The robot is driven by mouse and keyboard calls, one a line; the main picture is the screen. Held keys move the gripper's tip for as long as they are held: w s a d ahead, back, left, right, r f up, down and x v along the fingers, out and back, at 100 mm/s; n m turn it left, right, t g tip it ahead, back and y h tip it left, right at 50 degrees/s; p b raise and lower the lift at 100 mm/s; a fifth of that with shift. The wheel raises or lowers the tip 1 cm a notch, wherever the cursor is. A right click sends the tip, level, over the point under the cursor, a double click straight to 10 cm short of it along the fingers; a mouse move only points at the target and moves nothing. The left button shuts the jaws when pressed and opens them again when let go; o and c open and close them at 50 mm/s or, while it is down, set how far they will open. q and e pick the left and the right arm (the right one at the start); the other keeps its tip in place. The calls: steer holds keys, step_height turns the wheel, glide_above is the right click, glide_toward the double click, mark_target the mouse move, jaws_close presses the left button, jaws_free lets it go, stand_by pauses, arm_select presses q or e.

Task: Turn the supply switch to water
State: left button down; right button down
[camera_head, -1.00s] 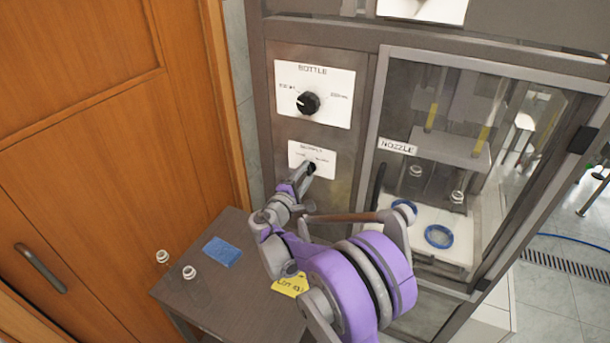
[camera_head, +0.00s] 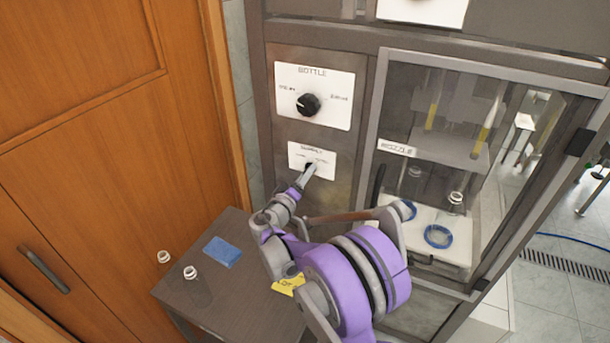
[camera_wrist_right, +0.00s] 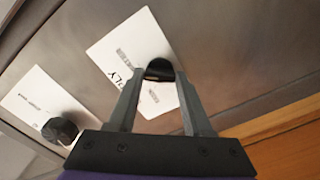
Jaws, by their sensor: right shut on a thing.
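The supply switch (camera_wrist_right: 158,68) is a small black knob on a white plate (camera_wrist_right: 118,38) lettered "SUPPLY". In the right wrist view the knob sits between the two grey fingers of my right gripper (camera_wrist_right: 160,76), which is shut on it. In the head view the supply plate (camera_head: 325,158) is on the cabinet front below the bottle plate, and my right gripper (camera_head: 306,174) covers most of the knob. The small labels beside the knob are too blurred to read, and its pointer is not visible. My left gripper is not in view.
The bottle knob (camera_head: 308,104) is above the supply plate. A glazed compartment labelled nozzle (camera_head: 397,148) is to the right, with blue rings inside. A dark side table (camera_head: 235,290) holds white caps (camera_head: 190,272) and a blue patch (camera_head: 222,251). A wooden door (camera_head: 100,150) stands left.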

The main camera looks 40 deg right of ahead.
steer(key=shift+m, duration=1)
steer(key=shift+c, duration=1.6)
jaws_free()
steer(key=b+v, duration=0.1)
steer(key=v, duration=1)
